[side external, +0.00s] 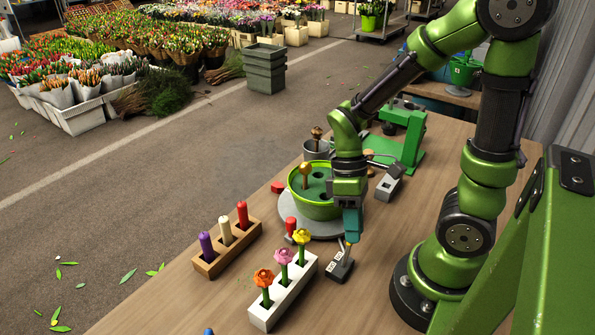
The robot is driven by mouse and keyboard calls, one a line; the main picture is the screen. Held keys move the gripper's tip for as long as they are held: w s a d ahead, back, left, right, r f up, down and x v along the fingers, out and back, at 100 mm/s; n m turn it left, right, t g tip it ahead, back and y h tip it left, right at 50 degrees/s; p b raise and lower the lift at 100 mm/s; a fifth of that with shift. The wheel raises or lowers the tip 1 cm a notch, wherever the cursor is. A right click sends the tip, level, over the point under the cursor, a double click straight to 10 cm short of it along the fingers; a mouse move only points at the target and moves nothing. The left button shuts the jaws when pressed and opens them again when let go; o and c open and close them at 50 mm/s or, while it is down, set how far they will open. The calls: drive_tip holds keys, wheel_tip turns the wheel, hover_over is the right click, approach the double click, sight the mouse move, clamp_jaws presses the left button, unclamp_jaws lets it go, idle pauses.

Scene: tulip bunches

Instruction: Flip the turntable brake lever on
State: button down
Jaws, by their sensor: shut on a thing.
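A small dark box with white labels (340,267) stands on the table beside the turntable, and a thin lever (342,246) rises from its top. I take this to be the brake lever. My gripper (351,238) points down with its teal fingers over this box, shut on the lever's upper end. The fingers partly hide the lever, and the label text is too small to read. The grey turntable disc (322,231) lies left of the fingers and carries a green bowl (316,209) with dark green filling and a brown-headed stem.
A second grey lever box (387,189) stands behind my gripper. A white block (284,293) with several flowers and a wooden block (227,250) with coloured pegs stand front left. A grey cup (316,150) and green stand (405,137) are farther back. Table right of the box is clear.

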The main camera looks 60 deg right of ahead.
drive_tip(key=shift+d, duration=0.1)
idle(0.3)
drive_tip(key=c, duration=0.9)
unclamp_jaws()
drive_tip(key=shift+c, duration=0.2)
drive_tip(key=v, duration=1.7)
drive_tip(key=a+m+t+h, duration=0.1)
drive_tip(key=a+m+t, duration=0.5)
drive_tip(key=t, duration=0.4)
drive_tip(key=shift+a+r+m+t, duration=0.25)
drive_tip(key=shift+m+t, duration=0.15)
drive_tip(key=shift+m, duration=0.2)
